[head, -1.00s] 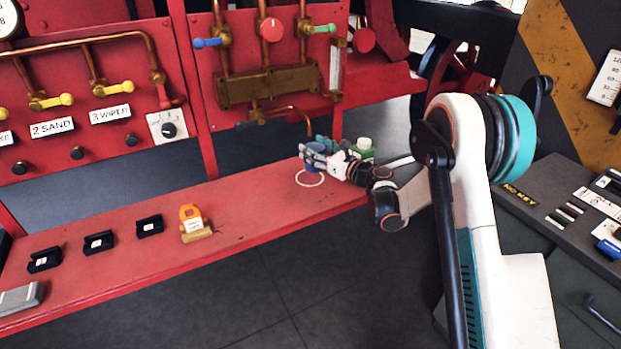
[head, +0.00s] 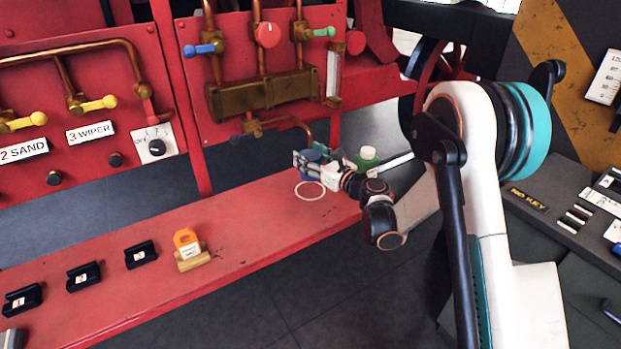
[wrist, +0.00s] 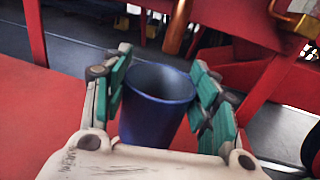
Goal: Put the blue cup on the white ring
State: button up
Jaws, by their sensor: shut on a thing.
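The blue cup (wrist: 157,112) is upright between the two teal-padded fingers of my gripper (wrist: 161,92) in the wrist view, and its dark open mouth faces up. In the head view my gripper (head: 312,162) is shut on the blue cup (head: 311,174), partly hiding it. The white ring (head: 310,199) lies flat on the red bench, its outline showing just below the cup in the picture. The cup's base is near the ring's far edge; I cannot tell whether it touches the bench. The ring does not show in the wrist view.
A green bottle with a white cap (head: 368,153) stands close to the right of my gripper. An orange object on a tan base (head: 187,243) and several black holders (head: 141,255) are on the red bench (head: 250,220) to the left. Red panels with copper pipes rise behind.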

jog(key=shift+f+b, duration=0.95)
jog(key=shift+f, duration=1.85)
jog(key=shift+f, duration=0.2)
jog(key=o, duration=1.1)
jog(key=shift+r, duration=0.15)
